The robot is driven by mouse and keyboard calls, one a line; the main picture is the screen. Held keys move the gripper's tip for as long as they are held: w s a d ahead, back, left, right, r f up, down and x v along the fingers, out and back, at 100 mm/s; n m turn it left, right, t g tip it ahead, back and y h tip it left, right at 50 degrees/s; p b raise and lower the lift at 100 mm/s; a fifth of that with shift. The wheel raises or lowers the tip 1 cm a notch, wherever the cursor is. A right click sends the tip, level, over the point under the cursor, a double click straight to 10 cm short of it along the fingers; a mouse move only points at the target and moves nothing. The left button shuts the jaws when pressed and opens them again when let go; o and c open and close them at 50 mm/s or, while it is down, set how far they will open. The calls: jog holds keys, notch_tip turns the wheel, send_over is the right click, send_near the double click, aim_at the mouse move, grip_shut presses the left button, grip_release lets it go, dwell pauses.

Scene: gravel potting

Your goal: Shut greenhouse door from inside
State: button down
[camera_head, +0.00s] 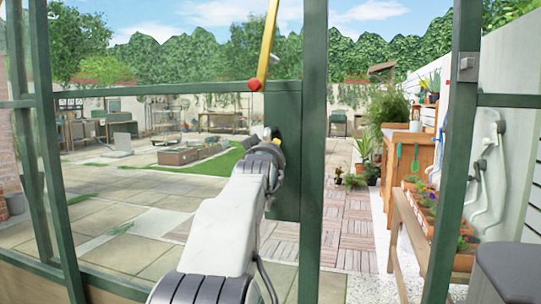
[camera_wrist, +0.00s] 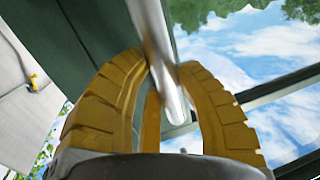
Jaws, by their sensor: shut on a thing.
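The greenhouse door (camera_head: 312,200) is a tall dark green frame with a solid green panel near the middle of the head view. My gripper (camera_head: 273,136) is beside this panel at the end of my outstretched arm. In the wrist view, the yellow fingers of my gripper (camera_wrist: 168,85) are closed around a round silver door handle (camera_wrist: 149,28). The dark green door surface (camera_wrist: 100,35) lies behind the handle. In the head view the handle is mostly hidden by my gripper. A wide gap with a view outside lies between the door's upright and the right-hand post (camera_head: 455,150).
A grey latch plate (camera_head: 467,66) is on the right post. A wooden bench with potted plants (camera_head: 411,240) stands along the right wall. A yellow bar with a red end (camera_head: 266,50) hangs above my gripper. Paving (camera_head: 345,215) shows through the gap.

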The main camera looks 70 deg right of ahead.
dwell(0.3)
jog(key=c, duration=0.8)
grip_release()
jog(key=shift+c, duration=0.2)
jog(key=shift+a, duration=0.1)
jog(key=v, duration=1.2)
jog(key=shift+d, duration=0.2)
